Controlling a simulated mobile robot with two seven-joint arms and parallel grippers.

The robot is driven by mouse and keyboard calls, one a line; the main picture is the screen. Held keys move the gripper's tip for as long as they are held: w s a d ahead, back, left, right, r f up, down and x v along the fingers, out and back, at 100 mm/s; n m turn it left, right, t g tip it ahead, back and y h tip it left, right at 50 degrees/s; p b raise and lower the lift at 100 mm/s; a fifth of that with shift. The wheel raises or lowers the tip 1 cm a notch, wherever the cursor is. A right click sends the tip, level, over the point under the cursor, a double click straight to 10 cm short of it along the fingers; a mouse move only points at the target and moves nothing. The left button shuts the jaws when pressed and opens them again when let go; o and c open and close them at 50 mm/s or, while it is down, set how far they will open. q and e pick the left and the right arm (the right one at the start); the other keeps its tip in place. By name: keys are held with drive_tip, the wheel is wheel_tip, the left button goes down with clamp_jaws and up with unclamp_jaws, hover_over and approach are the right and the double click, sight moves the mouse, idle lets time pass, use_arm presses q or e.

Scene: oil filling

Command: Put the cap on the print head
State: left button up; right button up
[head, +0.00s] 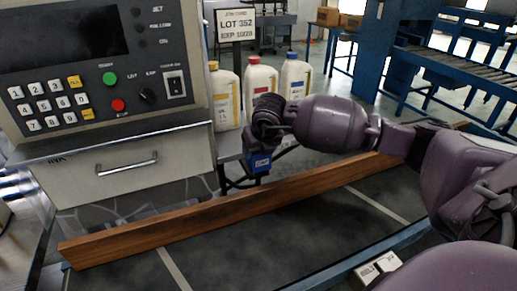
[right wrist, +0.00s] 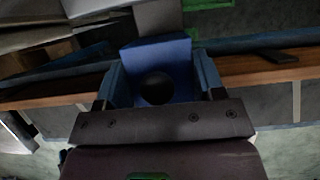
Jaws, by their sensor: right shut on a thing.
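The blue print head (head: 260,163) with a white label shows beside the machine, above the far side of the wooden rail. In the right wrist view, a blue block (right wrist: 185,55), which looks like the print head, is straight ahead between the fingers. A round black cap (right wrist: 157,88) shows in front of its face. My right gripper (right wrist: 160,80) is shut on the cap, close in front of the print head. The finger contact is dark, and I cannot tell whether the cap touches the head. In the head view, my right gripper (head: 265,138) hides part of the head. My left gripper is out of view.
The control box (head: 130,100) stands at the left. A wooden rail (head: 200,220) runs along the dark conveyor (head: 290,240), whose belt looks clear.

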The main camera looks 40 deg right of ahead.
drive_tip(key=o, duration=1)
drive_tip(key=p+v, duration=0.1)
drive_tip(key=v, duration=0.9)
drive_tip(key=shift+s+r, duration=0.2)
drive_tip(key=shift+r, duration=0.15)
